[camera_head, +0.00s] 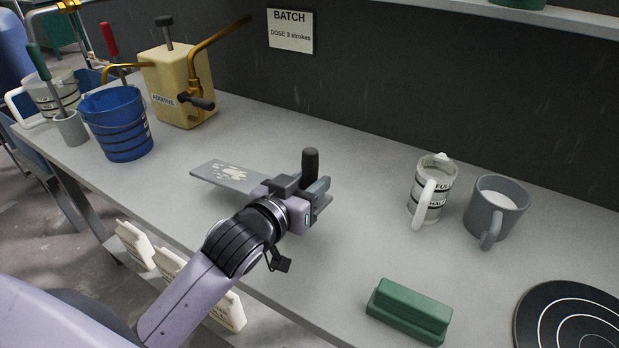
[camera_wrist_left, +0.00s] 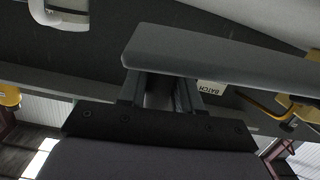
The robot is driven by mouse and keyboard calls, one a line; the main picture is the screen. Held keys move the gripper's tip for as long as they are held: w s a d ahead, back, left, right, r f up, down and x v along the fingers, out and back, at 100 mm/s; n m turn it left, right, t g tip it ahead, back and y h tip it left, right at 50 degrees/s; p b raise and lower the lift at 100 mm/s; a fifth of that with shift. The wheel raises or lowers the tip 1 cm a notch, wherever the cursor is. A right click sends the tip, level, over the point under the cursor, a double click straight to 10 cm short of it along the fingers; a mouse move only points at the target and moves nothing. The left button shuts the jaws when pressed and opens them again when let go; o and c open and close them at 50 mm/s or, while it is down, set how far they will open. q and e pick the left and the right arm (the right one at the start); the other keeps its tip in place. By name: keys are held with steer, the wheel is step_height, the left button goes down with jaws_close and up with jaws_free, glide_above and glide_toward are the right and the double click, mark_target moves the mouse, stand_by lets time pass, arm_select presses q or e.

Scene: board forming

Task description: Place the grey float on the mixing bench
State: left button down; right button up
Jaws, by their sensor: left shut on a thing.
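The grey float (camera_head: 228,174) is a flat grey plate with pale patches on its face and a dark upright handle. My left gripper (camera_head: 312,192) is shut on the float and holds it over the grey mixing bench (camera_head: 350,235). In the left wrist view the float (camera_wrist_left: 225,65) shows as a long grey slab across the jaws (camera_wrist_left: 160,98). Whether its underside touches the bench I cannot tell. My right gripper is in neither view.
A blue bucket (camera_head: 117,122) and a yellow additive container (camera_head: 178,85) stand at the back left. A clear measuring jug (camera_head: 432,190), a grey mug (camera_head: 495,207), a green block (camera_head: 409,310) and a black round disc (camera_head: 570,322) are on the right. The bench middle is clear.

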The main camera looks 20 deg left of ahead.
arm_select(q)
steer(key=shift+f+b, duration=1.15)
steer(key=shift+f, duration=0.9)
steer(key=c, duration=0.8)
jaws_free()
steer(key=o, duration=0.4)
steer(key=shift+f, duration=0.15)
steer(key=shift+v, duration=3.6)
